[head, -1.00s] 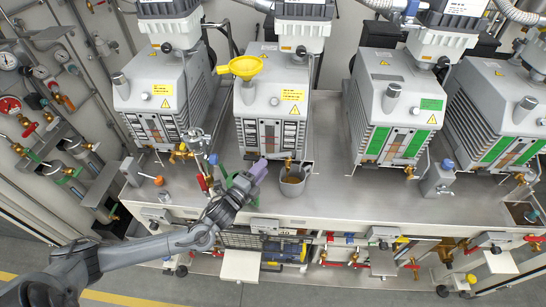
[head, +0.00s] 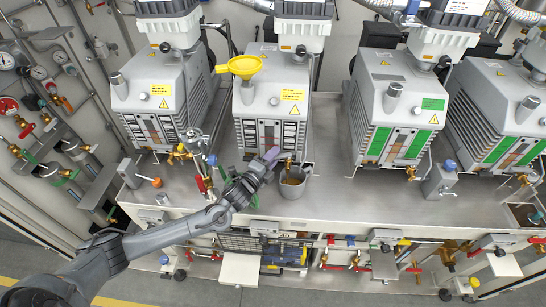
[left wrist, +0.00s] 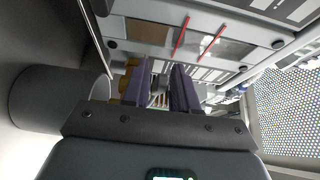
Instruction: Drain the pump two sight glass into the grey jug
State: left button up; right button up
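Pump two (head: 262,95) is the second grey pump from the left, with a yellow funnel on top. The grey jug (head: 292,189) stands below this tap, with brownish contents. My left gripper (head: 271,155) is just left of the tap; in the left wrist view its purple fingers (left wrist: 166,75) are apart, with brass partly hidden behind the left one. My right gripper is out of view.
A tall brass valve assembly with red handles (head: 199,160) stands left of my gripper. An orange-knobbed fitting (head: 156,182) lies farther left. The grey bench top (head: 350,200) is clear right of the jug. Pump three (head: 392,110) stands to the right.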

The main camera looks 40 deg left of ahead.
pick_arm(q)
grip_shut()
jog(key=shift+d, duration=0.1)
jog(key=n+y+p, duration=0.1)
jog(key=y+p, duration=0.1)
jog(key=shift+s+d+r+n+g+y, duration=0.2)
jog(key=shift+d+n+g+y, duration=0.1)
jog(key=shift+n, duration=0.1)
jog(key=n+y+p, duration=0.1)
jog(key=d+n+g+y+p, duration=0.1)
jog(key=y, duration=0.1)
jog(key=shift+s, duration=0.2)
jog(key=n+g+y, duration=0.1)
jog(key=d+n+y+p, duration=0.1)
jog(key=y, duration=0.1)
jog(key=shift+s+f+g, duration=0.1)
jog(key=shift+f+g, duration=0.05)
jog(key=shift+g, duration=0.25)
jog(key=shift+s+d+f+n+g+y, duration=0.1)
jog(key=shift+d+n+g+y, duration=0.05)
jog(key=shift+n+g+y, duration=0.4)
jog(key=shift+d+n+g+y, duration=0.15)
jog(key=shift+n+g+y, duration=0.25)
jog(key=shift+y, duration=0.25)
